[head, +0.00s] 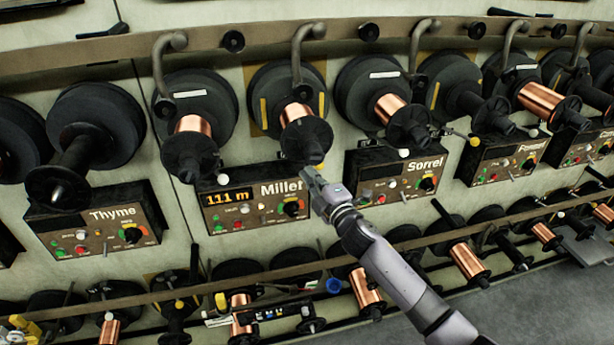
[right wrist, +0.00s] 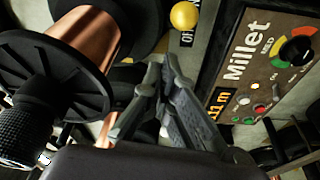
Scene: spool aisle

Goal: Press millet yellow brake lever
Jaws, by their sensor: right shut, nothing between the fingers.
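The Millet panel (head: 255,200) is in the middle of the head view, its display lit with 111 m. The panel also shows at the right of the right wrist view (right wrist: 262,65). Above it hangs the Millet spool with copper wire (head: 296,113); the copper fills the upper left of the wrist view (right wrist: 88,38). A yellow ball (right wrist: 185,15), apparently the brake lever's knob, is beyond my fingertips in the wrist view. I cannot make it out in the head view. My right gripper (head: 312,178) is shut and empty, by the panel's upper right corner. My left gripper is not in view.
The Thyme panel (head: 97,223) is to the left and the Sorrel panel (head: 397,172) to the right. Another yellow-knobbed lever (head: 475,141) sticks out beyond Sorrel. A rail (head: 160,293) and lower spools run below. Bare floor (head: 545,300) shows at lower right.

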